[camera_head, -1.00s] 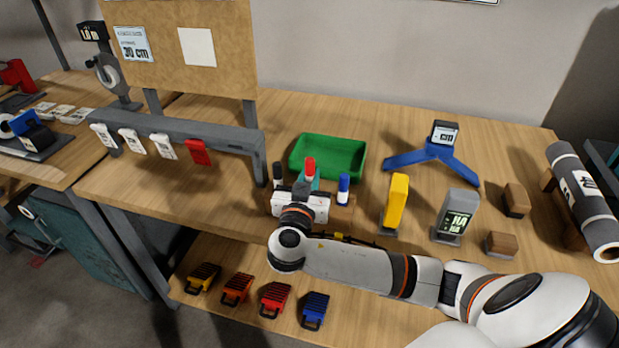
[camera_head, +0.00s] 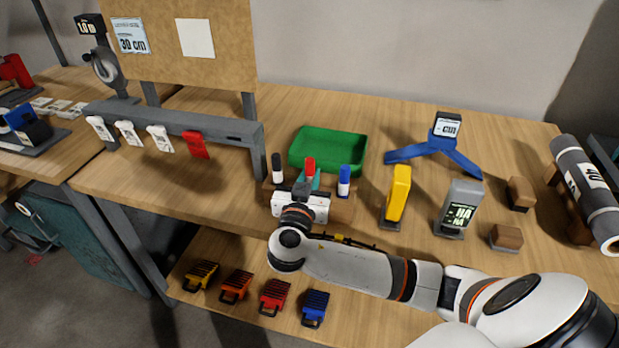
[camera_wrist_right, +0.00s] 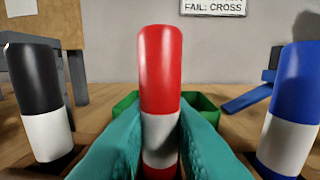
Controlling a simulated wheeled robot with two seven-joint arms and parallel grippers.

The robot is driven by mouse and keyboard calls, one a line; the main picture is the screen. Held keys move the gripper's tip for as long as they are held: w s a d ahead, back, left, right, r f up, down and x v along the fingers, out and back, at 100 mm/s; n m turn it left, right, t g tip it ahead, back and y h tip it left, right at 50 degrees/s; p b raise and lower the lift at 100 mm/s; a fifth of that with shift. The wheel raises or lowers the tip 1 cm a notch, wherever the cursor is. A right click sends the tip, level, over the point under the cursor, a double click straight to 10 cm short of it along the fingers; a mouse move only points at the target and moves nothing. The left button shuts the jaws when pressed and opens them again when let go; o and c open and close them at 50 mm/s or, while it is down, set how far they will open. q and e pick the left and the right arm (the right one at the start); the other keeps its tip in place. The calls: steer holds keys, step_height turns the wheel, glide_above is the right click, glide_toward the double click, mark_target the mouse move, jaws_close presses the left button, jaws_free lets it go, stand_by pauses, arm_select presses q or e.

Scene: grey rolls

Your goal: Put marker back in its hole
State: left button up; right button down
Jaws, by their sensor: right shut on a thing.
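The red-capped marker (camera_head: 310,166) stands upright at the middle of the wooden block (camera_head: 341,210), between a black marker (camera_head: 276,166) and a blue marker (camera_head: 344,180). My right gripper (camera_head: 308,183) is shut on the red marker. In the right wrist view the teal fingers (camera_wrist_right: 158,140) close on the red marker (camera_wrist_right: 160,70) at its white part, below the cap. The black marker (camera_wrist_right: 38,90) and blue marker (camera_wrist_right: 296,95) stand in holes on either side. My left gripper is not in view.
A green tray (camera_head: 328,150) lies behind the block. A yellow device (camera_head: 398,195) and a grey device (camera_head: 458,208) stand to the right. A grey rail with hanging tags (camera_head: 175,125) is on the left. Free table lies behind the tray.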

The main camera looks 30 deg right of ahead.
steer(key=c, duration=1.2)
jaws_free()
steer(key=shift+f, duration=0.1)
steer(key=shift+c, duration=0.2)
steer(key=v, duration=1.2)
steer(key=shift+b, duration=0.3)
